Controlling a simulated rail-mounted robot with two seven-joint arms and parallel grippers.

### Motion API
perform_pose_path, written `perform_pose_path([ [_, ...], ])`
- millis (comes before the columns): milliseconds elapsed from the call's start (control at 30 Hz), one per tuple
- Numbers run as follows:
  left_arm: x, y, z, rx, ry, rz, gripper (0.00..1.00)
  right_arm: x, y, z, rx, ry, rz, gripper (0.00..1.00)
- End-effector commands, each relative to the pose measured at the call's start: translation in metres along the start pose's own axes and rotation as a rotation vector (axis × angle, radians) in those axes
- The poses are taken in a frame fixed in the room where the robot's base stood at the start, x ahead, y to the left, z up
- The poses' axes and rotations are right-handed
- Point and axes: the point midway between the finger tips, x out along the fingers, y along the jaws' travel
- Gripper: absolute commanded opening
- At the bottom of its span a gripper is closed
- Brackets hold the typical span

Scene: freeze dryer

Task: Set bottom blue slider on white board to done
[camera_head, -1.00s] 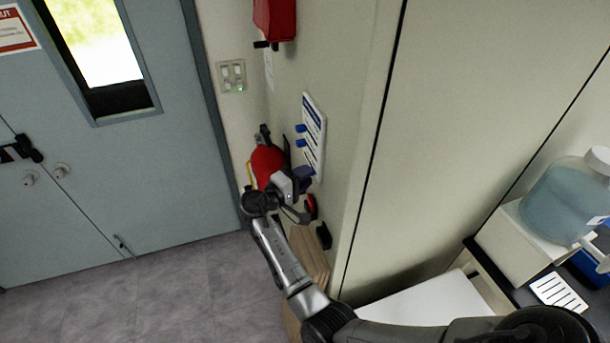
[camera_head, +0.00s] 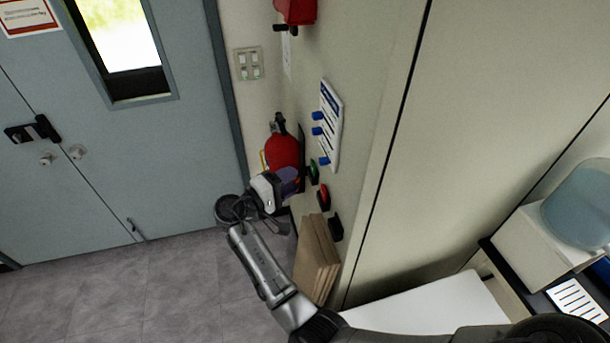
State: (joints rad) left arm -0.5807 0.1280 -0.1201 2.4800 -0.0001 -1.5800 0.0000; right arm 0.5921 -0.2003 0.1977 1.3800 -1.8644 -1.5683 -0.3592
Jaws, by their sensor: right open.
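The white board (camera_head: 331,124) hangs on the cream wall panel, with dark text and several blue sliders along its left edge. The bottom blue slider (camera_head: 324,161) sits near the board's lower left corner, below the middle slider (camera_head: 317,131) and the top slider (camera_head: 318,116). My right gripper (camera_head: 293,182) is open, below and left of the bottom slider and apart from the board. Its fingers are partly hidden by its own body. My left gripper is not in view.
Green (camera_head: 314,169) and red (camera_head: 323,196) buttons are on the wall beside my right gripper. A red extinguisher (camera_head: 284,151) hangs behind it. Cardboard (camera_head: 316,258) leans below. A bench with a large bottle (camera_head: 580,205) stands at right.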

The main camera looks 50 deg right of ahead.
Motion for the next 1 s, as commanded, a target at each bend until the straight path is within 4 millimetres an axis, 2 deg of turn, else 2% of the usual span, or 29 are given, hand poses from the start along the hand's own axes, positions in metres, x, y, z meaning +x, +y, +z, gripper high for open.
perform_pose_path([
  [100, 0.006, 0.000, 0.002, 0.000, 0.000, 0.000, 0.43, -0.018, -0.001, 0.000, 0.002, 0.001, -0.001, 0.45],
  [300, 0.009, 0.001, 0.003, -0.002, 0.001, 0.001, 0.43, -0.037, -0.001, 0.000, 0.000, 0.001, -0.001, 0.45],
  [1000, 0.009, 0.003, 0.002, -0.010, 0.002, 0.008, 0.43, -0.042, 0.000, 0.000, 0.001, -0.001, 0.000, 0.45],
])
